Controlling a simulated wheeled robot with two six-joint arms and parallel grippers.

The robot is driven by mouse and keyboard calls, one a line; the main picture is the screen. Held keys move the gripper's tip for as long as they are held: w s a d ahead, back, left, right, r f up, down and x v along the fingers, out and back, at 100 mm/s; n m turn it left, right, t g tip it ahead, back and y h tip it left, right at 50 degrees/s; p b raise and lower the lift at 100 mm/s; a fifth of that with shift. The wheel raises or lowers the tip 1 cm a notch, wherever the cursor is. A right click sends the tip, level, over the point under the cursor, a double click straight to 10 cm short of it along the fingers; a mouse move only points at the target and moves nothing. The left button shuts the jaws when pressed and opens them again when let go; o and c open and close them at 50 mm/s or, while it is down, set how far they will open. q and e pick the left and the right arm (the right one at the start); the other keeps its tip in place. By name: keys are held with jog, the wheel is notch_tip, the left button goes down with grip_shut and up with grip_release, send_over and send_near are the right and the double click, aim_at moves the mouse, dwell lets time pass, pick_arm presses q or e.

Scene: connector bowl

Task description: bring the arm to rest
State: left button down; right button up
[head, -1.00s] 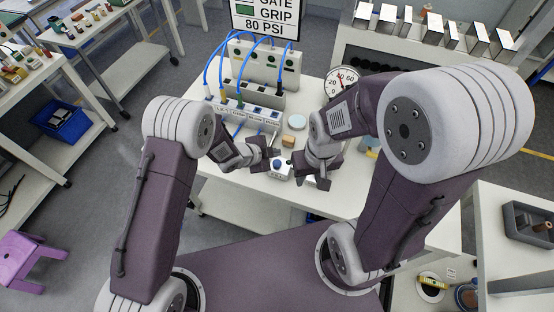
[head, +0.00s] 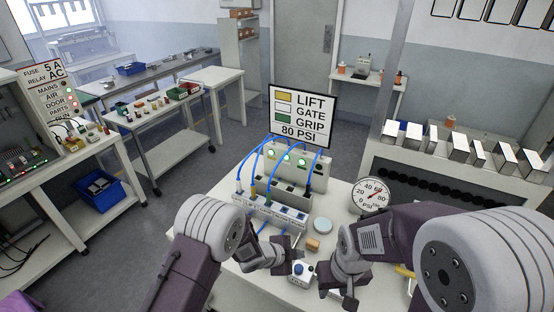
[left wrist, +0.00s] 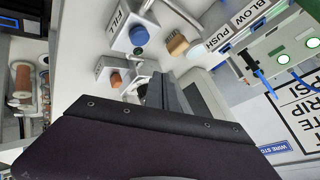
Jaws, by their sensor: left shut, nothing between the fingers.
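My left gripper (head: 293,258) is above the white worktable, beside a small white box with a blue knob (head: 299,268). Its dark fingers also show in the left wrist view (left wrist: 166,92), shut with nothing between them. In that view the blue knob (left wrist: 139,36) stands on a box labelled FILL, with an orange knob (left wrist: 116,79) on another box. My right gripper (head: 346,288) is lower and to the right, over the table's near part. Its fingertips are too small and overlapped to tell whether it is open.
A valve block with blue tubes (head: 272,212) stands behind the grippers, below a sign (head: 301,115) reading LIFT, GATE, GRIP, 80 PSI. Open floor lies left of the table.

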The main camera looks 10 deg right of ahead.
pick_arm(q)
jog(key=w+a+r+n+t+b, duration=0.2)
jog(key=w+a+r+t+b, duration=0.15)
jog(key=w+a+r, duration=0.4)
jog(key=a+r+n+t+y+b, duration=0.1)
jog(key=a+n+y+b, duration=0.15)
jog(key=a, duration=0.45)
jog(key=a+r+n+y+b, duration=0.1)
jog(key=a+r+n+y, duration=0.1)
jog(key=a+n, duration=0.35)
jog(key=s+a+f+n+g+y+b, duration=0.1)
jog(key=s+a+f+n+y, duration=0.15)
jog(key=s+a, duration=0.35)
jog(key=s+a+f+n+g+y+b, duration=0.1)
jog(key=s+a+n+g, duration=0.15)
jog(key=s+a, duration=0.3)
jog(key=s+f+n+g, duration=0.2)
jog(key=s+n, duration=0.1)
jog(key=s, duration=0.3)
jog(key=s+d+f+n+g, duration=0.1)
jog(key=s+f+n+g, duration=0.1)
jog(key=s, duration=0.5)
jog(key=shift+s+f+n+g+p, duration=0.2)
jog(key=shift+n+g+p, duration=0.1)
jog(key=shift+n+p, duration=0.15)
jog(key=shift+s+r, duration=0.1)
